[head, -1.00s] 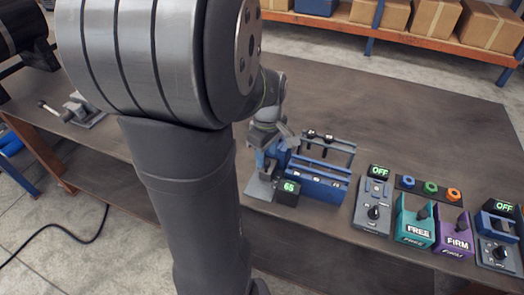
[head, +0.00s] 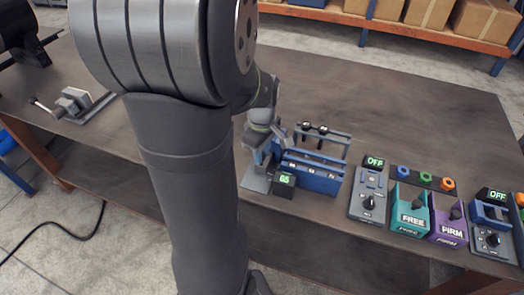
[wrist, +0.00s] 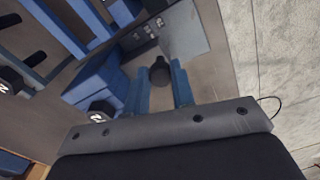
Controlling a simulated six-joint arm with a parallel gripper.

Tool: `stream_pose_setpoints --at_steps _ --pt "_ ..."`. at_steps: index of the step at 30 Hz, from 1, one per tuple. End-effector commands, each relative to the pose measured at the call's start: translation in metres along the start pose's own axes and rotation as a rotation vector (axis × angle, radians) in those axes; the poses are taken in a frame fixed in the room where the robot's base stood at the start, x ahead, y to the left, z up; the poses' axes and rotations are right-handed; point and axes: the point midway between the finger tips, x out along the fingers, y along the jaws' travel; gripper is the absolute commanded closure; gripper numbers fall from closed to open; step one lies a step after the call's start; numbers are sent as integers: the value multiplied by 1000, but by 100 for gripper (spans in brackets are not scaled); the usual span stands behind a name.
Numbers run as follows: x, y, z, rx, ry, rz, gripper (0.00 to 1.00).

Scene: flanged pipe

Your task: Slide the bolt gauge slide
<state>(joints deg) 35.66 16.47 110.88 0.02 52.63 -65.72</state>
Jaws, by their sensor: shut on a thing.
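The bolt gauge (head: 318,176) is a blue block with a grey rail frame on the front part of the bench. Dark bolts stand along its rear rail. A black box with a green readout (head: 285,180), seemingly 65 or 0.5, is at its left end. My gripper (head: 268,152) is low at the gauge's left end, mostly hidden by its own wrist. In the wrist view, my gripper's two blue fingers (wrist: 162,88) stand either side of a dark round knob (wrist: 159,72), apparently the slide's, and are shut on it. The rest of the slide is hard to see.
Right of the gauge are a grey switch box (head: 368,195) reading OFF, a teal FREE box (head: 410,211), a purple FIRM box (head: 449,225) and another OFF box (head: 492,230). Coloured rings (head: 426,178) lie behind. A grey clamp (head: 76,102) sits left. The bench's rear is clear.

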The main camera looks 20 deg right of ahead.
Motion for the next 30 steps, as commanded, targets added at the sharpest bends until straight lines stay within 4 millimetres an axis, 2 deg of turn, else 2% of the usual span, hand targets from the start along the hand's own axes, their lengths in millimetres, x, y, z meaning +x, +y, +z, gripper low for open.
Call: stream_pose_setpoints --at_steps 9,19,20,23,30 --pt "0 -38 10 1 0 1 100" --pt "0 -42 11 1 -2 -5 100" --pt "0 -43 11 1 -2 -6 73" --pt "0 -42 11 1 -2 -5 55" --pt "0 -41 11 1 -1 -2 55"
